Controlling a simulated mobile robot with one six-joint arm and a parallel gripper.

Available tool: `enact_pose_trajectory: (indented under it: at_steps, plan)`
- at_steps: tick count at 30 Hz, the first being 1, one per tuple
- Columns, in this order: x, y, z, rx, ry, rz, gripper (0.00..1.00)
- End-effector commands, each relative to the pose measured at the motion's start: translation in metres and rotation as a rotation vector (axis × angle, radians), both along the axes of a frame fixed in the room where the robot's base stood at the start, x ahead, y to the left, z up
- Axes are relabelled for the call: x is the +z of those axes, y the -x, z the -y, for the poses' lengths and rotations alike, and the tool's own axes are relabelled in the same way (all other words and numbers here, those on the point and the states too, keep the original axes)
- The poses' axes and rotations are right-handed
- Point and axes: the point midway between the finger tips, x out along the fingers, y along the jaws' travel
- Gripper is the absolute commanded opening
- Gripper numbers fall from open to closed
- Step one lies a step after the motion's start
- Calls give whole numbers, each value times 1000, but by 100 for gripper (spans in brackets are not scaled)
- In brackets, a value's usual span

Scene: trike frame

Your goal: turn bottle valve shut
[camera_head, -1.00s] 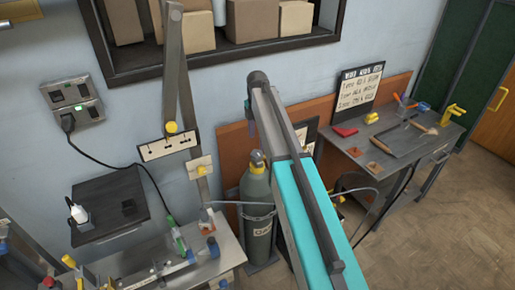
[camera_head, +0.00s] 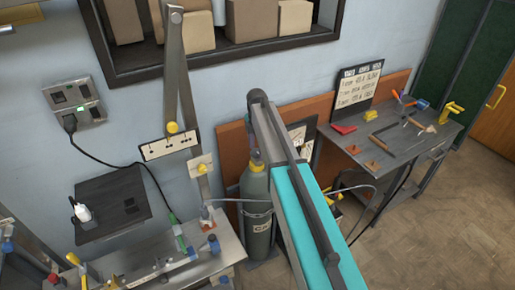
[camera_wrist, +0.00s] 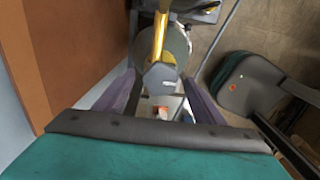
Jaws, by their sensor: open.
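The gas bottle (camera_head: 256,215) is a grey-green cylinder standing against the wall in the head view. Its yellow valve top (camera_head: 256,160) shows beside my arm, which hides part of it. In the wrist view, a yellow valve part (camera_wrist: 161,36) lies above a grey block-like piece (camera_wrist: 160,76), with the rounded bottle top (camera_wrist: 179,48) behind. My gripper (camera_wrist: 158,82) is open, with one purple-grey finger on either side of the grey piece. I cannot tell whether the fingers touch anything. In the head view, one finger (camera_head: 252,140) points down just above the valve.
A workbench (camera_head: 361,147) with tools stands to the right. A metal bench (camera_head: 150,272) with clamps is at lower left. An orange-brown panel (camera_head: 232,150) stands behind the bottle. The floor at right is clear.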

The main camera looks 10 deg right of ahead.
Motion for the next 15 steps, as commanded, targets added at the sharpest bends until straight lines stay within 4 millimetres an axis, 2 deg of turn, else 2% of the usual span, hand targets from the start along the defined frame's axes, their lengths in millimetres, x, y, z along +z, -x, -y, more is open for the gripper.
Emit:
enact_pose_trajectory:
  at_steps: [2, 9, 11, 15]
  plan:
    - [0, 0, 0, 0, 0, 0, 63]
    - [0, 0, -1, 1, 0, 1, 23]
    - [1, 0, 4, 2, 0, 1, 23]
    - [1, -1, 2, -5, 0, 2, 23]
